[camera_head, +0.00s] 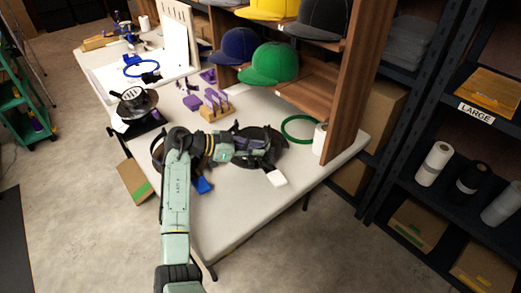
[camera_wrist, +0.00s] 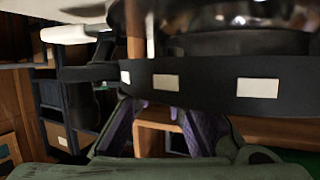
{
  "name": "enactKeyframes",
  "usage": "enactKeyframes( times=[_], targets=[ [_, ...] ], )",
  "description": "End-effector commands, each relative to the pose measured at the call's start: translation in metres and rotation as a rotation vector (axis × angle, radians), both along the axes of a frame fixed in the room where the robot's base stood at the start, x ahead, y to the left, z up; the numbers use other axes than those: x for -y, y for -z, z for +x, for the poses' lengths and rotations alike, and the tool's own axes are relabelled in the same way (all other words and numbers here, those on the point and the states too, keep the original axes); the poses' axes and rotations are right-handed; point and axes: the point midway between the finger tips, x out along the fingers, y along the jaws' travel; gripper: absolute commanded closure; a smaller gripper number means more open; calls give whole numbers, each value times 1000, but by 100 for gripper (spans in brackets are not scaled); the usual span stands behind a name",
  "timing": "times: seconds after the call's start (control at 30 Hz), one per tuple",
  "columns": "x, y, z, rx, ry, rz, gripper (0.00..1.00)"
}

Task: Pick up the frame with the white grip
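The frame with the white grip is a dark round hoop (camera_head: 272,136) on the white table in the head view. Its white grip (camera_head: 276,178) points toward the near edge. In the wrist view its dark band (camera_wrist: 210,80) with pale rectangles crosses the upper half, and the white grip (camera_wrist: 75,34) is at upper left. My gripper (camera_head: 264,151) reaches over the hoop from the left and hides part of it. In the wrist view the purple-lined fingers of my gripper (camera_wrist: 160,112) are apart, just below the band; I cannot tell whether they touch it.
A blue grip (camera_head: 203,186) lies left of the hoop, partly behind my arm. A green ring (camera_head: 299,128) and a white roll (camera_head: 320,139) are to the right, by the wooden shelf (camera_head: 348,80) with caps. A wooden holder (camera_head: 216,108) stands behind. The near right table is clear.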

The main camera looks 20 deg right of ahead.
Motion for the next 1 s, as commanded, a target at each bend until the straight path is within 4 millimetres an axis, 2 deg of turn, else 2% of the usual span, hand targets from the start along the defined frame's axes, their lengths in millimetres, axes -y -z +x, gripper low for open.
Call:
enactKeyframes(
  times=[0.17,1.0],
  targets=[
    [0,0,0,0,0,0,100],
    [0,-5,1,4,0,-2,100]
  ],
)
